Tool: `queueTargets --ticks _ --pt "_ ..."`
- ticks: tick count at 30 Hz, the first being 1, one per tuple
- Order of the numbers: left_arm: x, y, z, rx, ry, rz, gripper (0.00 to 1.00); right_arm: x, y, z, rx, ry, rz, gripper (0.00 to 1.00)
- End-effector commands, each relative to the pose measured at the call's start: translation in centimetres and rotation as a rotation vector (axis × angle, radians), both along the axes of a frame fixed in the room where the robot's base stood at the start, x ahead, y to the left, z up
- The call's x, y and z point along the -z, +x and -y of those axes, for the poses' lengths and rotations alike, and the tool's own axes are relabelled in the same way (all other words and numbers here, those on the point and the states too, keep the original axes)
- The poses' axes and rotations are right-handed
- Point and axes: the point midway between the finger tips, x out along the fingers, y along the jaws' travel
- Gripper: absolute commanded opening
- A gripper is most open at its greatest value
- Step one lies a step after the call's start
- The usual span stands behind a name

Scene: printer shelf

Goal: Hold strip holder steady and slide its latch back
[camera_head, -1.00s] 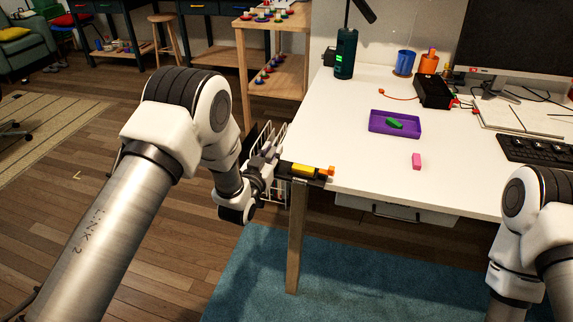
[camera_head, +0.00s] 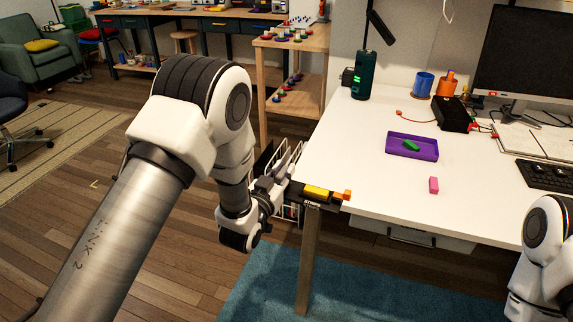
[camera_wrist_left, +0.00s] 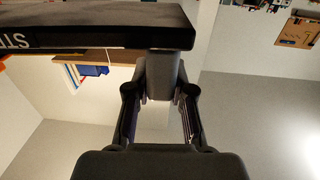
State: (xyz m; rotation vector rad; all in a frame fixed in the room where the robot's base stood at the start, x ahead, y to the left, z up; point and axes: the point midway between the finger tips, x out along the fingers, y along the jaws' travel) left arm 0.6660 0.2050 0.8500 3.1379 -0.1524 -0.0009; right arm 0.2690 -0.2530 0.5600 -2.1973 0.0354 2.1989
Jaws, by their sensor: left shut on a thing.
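The strip holder is a black body (camera_head: 329,203) at the near left corner of the white desk, with a yellow piece (camera_head: 317,192) on top and an orange piece (camera_head: 342,196) at its right end. I cannot tell for sure which piece is the latch. My left gripper (camera_head: 280,184) is at the holder's left end. In the left wrist view, the holder's black body (camera_wrist_left: 120,25) with white lettering crosses the top. The left gripper's fingers (camera_wrist_left: 161,85) are closed on a grey part below it. My right gripper is out of view.
On the white desk (camera_head: 370,190) lie a purple tray (camera_head: 428,155) with a green piece (camera_head: 411,146) in it, and a pink block (camera_head: 433,185). A black box (camera_head: 453,113), cups and a keyboard (camera_head: 548,176) are farther right. A white wire rack stands behind the left gripper.

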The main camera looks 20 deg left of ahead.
Motion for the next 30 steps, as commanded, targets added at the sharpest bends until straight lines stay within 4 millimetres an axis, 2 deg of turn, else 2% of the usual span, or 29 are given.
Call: queueTargets --ticks 6,9,12,17,30 --pt "-0.4 -6.0 0.5 0.001 0.001 -0.003 0.0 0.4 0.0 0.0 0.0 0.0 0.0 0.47" --pt "-0.7 -8.4 0.7 0.001 0.002 -0.003 0.0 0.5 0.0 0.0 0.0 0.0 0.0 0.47" --pt "-0.8 -9.9 0.8 0.0 0.001 -0.001 0.0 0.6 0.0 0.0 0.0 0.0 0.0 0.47" --pt "-0.4 -10.7 0.8 0.0 0.0 0.001 0.0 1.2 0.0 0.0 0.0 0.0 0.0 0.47" --pt "1.9 -10.6 0.8 0.0 0.0 0.001 0.0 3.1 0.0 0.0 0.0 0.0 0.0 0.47"
